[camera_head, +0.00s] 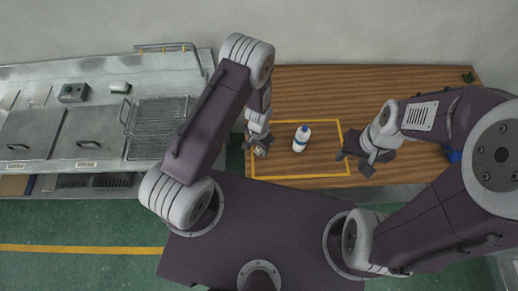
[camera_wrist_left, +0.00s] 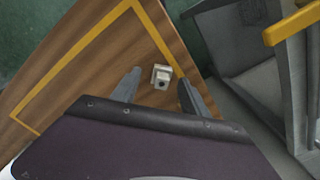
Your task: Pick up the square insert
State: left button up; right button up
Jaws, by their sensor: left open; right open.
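The square insert (camera_wrist_left: 161,76) is a small pale block with a dark hole, lying on the wooden table near its edge. In the left wrist view it lies between the fingers of my open left gripper (camera_wrist_left: 158,88), with a gap on each side. In the head view my left gripper (camera_head: 257,149) points down at the table's left end, and the insert there is too small and too covered to make out clearly. My right gripper (camera_head: 357,160) is open and empty above the right side of the yellow taped rectangle.
A white bottle with a blue cap (camera_head: 301,138) stands inside the yellow outline on the wooden table (camera_head: 400,90). A metal counter (camera_head: 103,130) with lids and a wire basket (camera_head: 156,125) adjoins on the left. The back of the table is mostly clear.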

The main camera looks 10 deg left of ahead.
pick_arm(q)
jog(key=shift+a+f, duration=0.1)
jog(key=shift+f, duration=0.6)
jog(key=shift+w+a+f, duration=0.1)
jog(key=shift+w+f, duration=0.1)
jog(key=shift+f, duration=0.25)
jog(key=shift+s, duration=0.1)
jog(key=c, duration=0.7)
jog(key=shift+r, duration=0.1)
grip_shut()
